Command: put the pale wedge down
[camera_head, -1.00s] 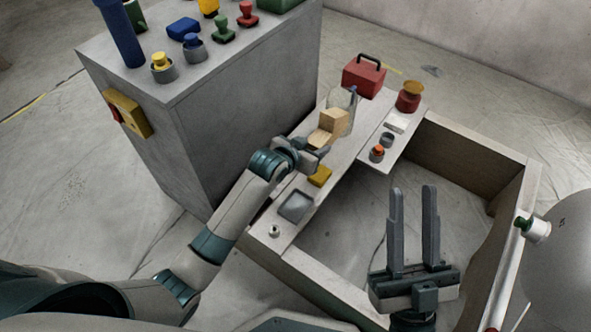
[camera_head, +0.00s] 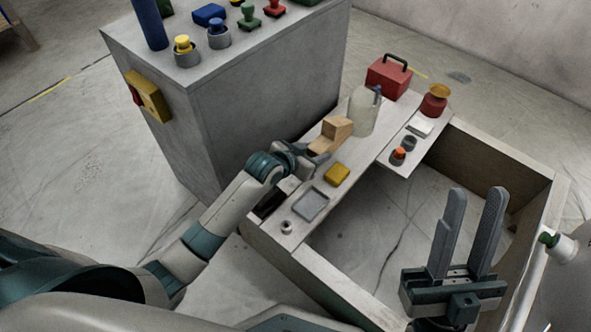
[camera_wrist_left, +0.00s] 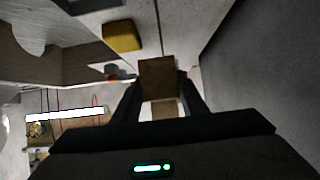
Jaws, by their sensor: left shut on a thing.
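The pale wedge (camera_head: 335,130) is a light wooden piece with a stepped outline. My left gripper (camera_head: 308,160) is shut on it and holds it over the narrow shelf (camera_head: 290,240), beside the grey cabinet. In the left wrist view the wedge (camera_wrist_left: 158,76) shows between the two dark fingers. Whether its underside touches the shelf cannot be told. My right gripper (camera_head: 475,192) is open and empty, its fingers pointing up over the framed floor area.
A yellow block (camera_head: 337,174), a grey tray (camera_head: 310,205) and a small white ring (camera_head: 286,227) lie on the shelf. A clear container (camera_head: 362,112) stands just behind the wedge. A red toolbox (camera_head: 388,78) is farther back. The grey cabinet (camera_head: 260,110) rises at left.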

